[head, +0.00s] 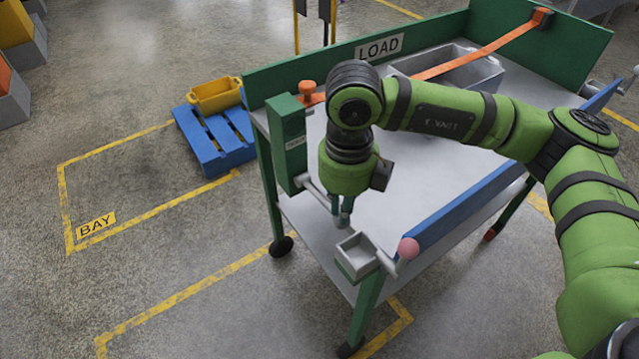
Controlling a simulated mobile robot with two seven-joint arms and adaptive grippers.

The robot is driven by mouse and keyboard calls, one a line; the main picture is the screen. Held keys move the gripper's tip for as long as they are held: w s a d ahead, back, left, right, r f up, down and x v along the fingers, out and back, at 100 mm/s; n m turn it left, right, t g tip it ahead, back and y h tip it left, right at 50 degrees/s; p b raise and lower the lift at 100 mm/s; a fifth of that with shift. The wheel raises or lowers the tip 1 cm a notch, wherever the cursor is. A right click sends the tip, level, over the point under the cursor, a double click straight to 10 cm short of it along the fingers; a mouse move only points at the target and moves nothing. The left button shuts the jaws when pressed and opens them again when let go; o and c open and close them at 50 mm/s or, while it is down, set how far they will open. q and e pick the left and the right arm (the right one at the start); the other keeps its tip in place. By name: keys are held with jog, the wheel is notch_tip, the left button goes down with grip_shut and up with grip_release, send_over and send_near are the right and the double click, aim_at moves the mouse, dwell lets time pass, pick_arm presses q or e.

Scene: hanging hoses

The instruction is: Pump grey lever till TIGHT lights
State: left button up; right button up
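The grey lever (316,190) sticks out from the low end of a green post box (289,145) at the cart's left side and slants down to the right. My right gripper (341,214) points down at the lever's outer end. Its two fingers are close together there, and I cannot tell whether they grip the lever or only touch it. An orange strap (470,64) runs across the cart from an orange knob (307,88). My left gripper is not in view.
The cart (440,175) has a green back wall marked LOAD and a grey bin (470,75).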

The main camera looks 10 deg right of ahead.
notch_tip(320, 180, down, 2)
jog(key=shift+b, duration=0.9)
jog(key=shift+w+r+p, duration=0.2)
jog(key=shift+r+p, duration=1.45)
jog(key=shift+r, duration=1.3)
jog(key=shift+w+a+r+p, duration=0.15)
jog(key=shift+w+r+p, duration=0.2)
jog(key=shift+r, duration=0.3)
jog(key=shift+w+a+r+p, duration=0.1)
jog(key=shift+w+r+p, duration=0.2)
jog(key=shift+r, duration=0.35)
jog(key=shift+w+a+r+p, duration=0.15)
jog(key=shift+w+r+p, duration=0.15)
jog(key=shift+r, duration=0.35)
jog(key=shift+r, duration=0.15)
notch_tip(320, 180, up, 5)
jog(key=p, duration=0.3)
